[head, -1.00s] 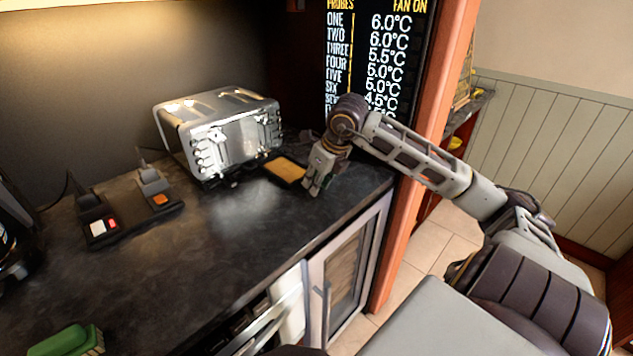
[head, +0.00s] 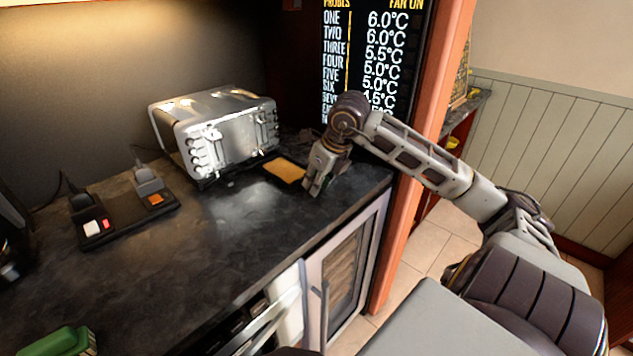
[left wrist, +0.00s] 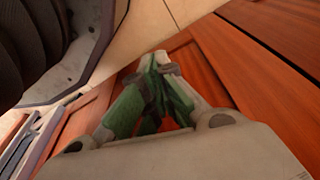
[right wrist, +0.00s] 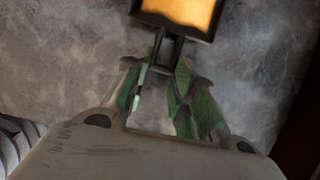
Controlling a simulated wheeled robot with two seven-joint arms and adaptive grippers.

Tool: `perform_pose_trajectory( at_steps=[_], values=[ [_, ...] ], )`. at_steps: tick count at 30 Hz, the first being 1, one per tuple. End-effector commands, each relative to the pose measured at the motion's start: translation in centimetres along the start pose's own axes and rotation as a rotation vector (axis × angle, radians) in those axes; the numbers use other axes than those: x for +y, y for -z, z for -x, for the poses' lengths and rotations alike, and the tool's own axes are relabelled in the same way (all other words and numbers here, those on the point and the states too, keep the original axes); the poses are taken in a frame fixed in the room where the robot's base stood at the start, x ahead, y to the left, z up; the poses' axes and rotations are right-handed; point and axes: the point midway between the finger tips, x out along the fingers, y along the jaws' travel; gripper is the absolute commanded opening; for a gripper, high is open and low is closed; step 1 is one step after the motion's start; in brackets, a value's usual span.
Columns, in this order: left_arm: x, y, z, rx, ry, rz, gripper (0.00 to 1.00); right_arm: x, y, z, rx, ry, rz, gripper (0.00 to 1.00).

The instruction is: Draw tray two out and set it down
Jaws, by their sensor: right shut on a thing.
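A small dark tray (head: 303,181) with a flat tan filling lies low, at the right end of the silver toaster-like appliance (head: 222,135) on the counter. I cannot tell whether its far end is still inside. My right gripper (head: 311,190) is at the tray's near end. In the right wrist view my right gripper (right wrist: 158,72) is shut on the tray's dark handle (right wrist: 170,48), with the tray's rim (right wrist: 175,24) just beyond the fingers. My left gripper (left wrist: 160,62) shows only in the left wrist view, shut and empty, above reddish wood panels.
A black block with switches (head: 125,212) and plugs stands to the left on the dark counter (head: 190,260). A green object (head: 62,342) lies at the front left. The middle of the counter is clear. An orange post (head: 425,140) and a display (head: 370,50) stand behind my right arm.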

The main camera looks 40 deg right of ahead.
Motion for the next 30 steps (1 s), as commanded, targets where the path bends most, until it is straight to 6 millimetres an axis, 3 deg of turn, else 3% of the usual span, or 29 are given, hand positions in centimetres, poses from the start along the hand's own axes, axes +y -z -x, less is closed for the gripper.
perform_pose_trajectory(
  at_steps=[8, 21, 30],
  values=[
    [0.5, -0.3, 0.6, -0.014, -0.007, 0.0, 0.0, 0.0, 0.2, 0.1, -0.001, 0.0, 0.0, 0.0],
    [0.7, 1.5, 2.1, -0.008, -0.011, -0.002, 0.0, 0.0, 0.7, 0.3, -0.002, 0.001, 0.0, 0.0],
    [1.0, 1.5, 3.0, -0.02, -0.017, -0.002, 0.0, 0.0, 1.0, 0.4, -0.001, 0.002, 0.001, 0.0]
  ],
)
